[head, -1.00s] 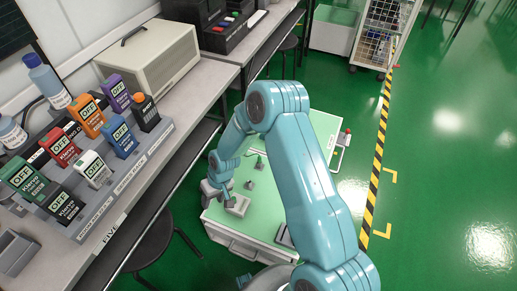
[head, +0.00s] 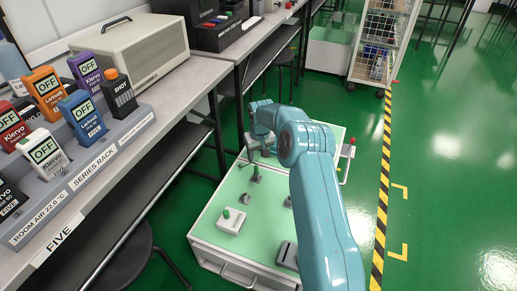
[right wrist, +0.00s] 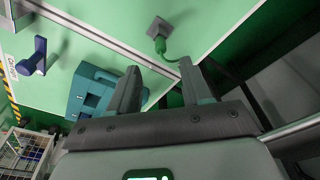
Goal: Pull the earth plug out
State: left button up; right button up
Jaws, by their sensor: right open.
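A green plug (right wrist: 160,44) sits in a square grey socket piece (right wrist: 157,27) on the pale green top of a cart. A green cable runs from it and passes behind one of my fingers. My right gripper (right wrist: 160,68) is open and empty, and the plug lies just past the fingertips, between them in the picture. In the head view my right gripper (head: 252,150) is small and partly hidden, at the far left edge of the cart top (head: 262,225). A grey piece with a green top (head: 256,173) stands near it. My left gripper is not in view.
The right wrist view shows a teal case-like thing (right wrist: 92,92) and a blue piece (right wrist: 36,57). A bench with testers (head: 83,115) stands left.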

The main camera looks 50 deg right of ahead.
aim_at(256, 167)
jog(key=f+b, duration=0.1)
jog(key=f, duration=0.2)
jog(key=w+f, duration=0.1)
jog(key=f, duration=0.1)
jog(key=f+b, duration=0.1)
jog(key=f, duration=0.2)
jog(key=shift+w+d+f+b, duration=0.15)
jog(key=shift+d+f+b, duration=0.15)
grip_shut()
